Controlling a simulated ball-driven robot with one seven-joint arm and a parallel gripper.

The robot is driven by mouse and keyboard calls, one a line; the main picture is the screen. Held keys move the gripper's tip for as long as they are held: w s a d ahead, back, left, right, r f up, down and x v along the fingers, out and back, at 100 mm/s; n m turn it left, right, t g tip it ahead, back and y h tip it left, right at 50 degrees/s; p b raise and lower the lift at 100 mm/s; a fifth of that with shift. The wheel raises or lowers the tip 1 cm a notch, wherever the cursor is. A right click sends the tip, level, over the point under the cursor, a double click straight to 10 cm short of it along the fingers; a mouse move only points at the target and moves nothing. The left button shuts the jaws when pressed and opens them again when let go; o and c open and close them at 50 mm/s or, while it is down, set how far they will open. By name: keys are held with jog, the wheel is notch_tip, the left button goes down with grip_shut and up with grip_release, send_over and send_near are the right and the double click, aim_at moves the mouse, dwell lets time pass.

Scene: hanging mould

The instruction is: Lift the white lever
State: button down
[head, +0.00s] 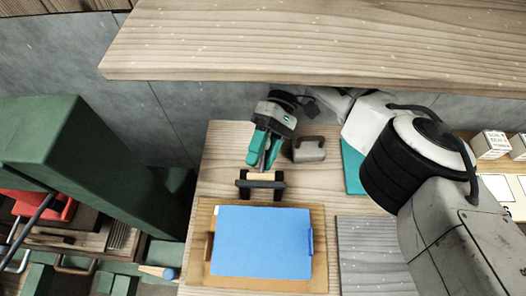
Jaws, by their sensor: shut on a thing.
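My gripper (262,160), with green fingers, reaches down over the wooden table and is shut on a thin pale piece. This looks like the white lever (266,166), mostly hidden between the fingers. Just below the fingertips is a black bracket (246,185) with a light wooden bar across it. A blue sheet (263,243) lies on a brown board (219,279) in front of the bracket. Whether the lever is attached to the bracket cannot be told.
A grey-brown block with a handle (309,153) stands right of my gripper. A wooden shelf (300,52) spans above. A dark green column (110,165) stands left. A grey wooden panel (376,255) lies right of the board. My arm covers the right side.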

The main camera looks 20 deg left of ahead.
jog(key=c, duration=0.7)
grip_release()
jog(key=shift+w, duration=0.15)
jog(key=shift+c, duration=0.2)
jog(key=shift+r+p, duration=0.1)
jog(key=shift+p, duration=0.2)
